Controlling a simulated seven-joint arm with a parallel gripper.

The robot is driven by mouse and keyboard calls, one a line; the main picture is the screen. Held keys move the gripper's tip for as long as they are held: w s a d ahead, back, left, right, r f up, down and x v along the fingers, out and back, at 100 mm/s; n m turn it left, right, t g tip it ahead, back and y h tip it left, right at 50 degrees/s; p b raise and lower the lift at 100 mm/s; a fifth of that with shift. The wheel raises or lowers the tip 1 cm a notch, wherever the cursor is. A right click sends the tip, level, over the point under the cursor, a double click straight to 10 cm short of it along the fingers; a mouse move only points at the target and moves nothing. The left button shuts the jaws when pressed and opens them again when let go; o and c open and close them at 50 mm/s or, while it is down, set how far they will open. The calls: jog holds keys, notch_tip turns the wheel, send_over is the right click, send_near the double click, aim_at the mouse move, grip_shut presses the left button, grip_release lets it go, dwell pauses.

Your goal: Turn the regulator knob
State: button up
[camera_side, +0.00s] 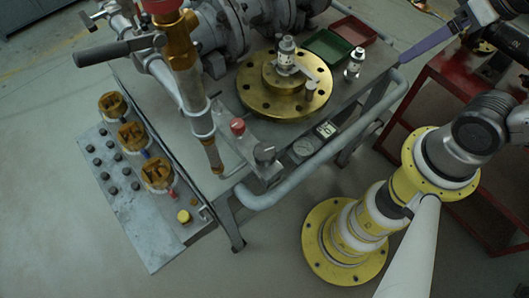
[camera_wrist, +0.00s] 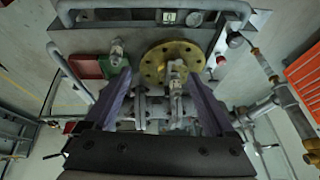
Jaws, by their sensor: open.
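My gripper (camera_side: 408,58) is at the upper right of the side view, beyond the bench corner and apart from the knob. In the wrist view its two purple fingers (camera_wrist: 158,76) are spread wide with nothing held. The valve fitting seen between them lies beyond.
A brass flange (camera_side: 250,98) with a fitting on it sits on the bench. Green (camera_side: 327,45) and red (camera_side: 352,28) trays lie behind it. A red-topped brass pipe (camera_side: 182,50) rises on the left. A grey rail (camera_side: 330,150) runs along the bench front.

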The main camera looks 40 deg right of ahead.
jog(key=a+m+g+y, duration=0.2)
jog(key=a+g+y, duration=0.25)
jog(key=a, duration=0.55)
jog(key=m+t+y, duration=0.3)
jog(key=m+y, duration=0.9)
jog(key=m, duration=0.5)
send_over(255, 158)
jog(key=d, duration=0.2)
jog(key=f, duration=1.6)
jog(key=shift+s+d, duration=0.1)
jog(key=shift+d, duration=0.1)
jog(key=shift+s+a+f+g, duration=0.1)
jog(key=shift+f+g, duration=0.1)
jog(key=shift+g, duration=0.15)
notch_tip(255, 158, down, 6)
jog(key=shift+f, duration=0.1)
jog(key=shift+a+f, duration=0.15)
jog(key=shift+a, duration=0.65)
jog(key=shift+w+a, duration=0.25)
jog(key=shift+a, duration=0.4)
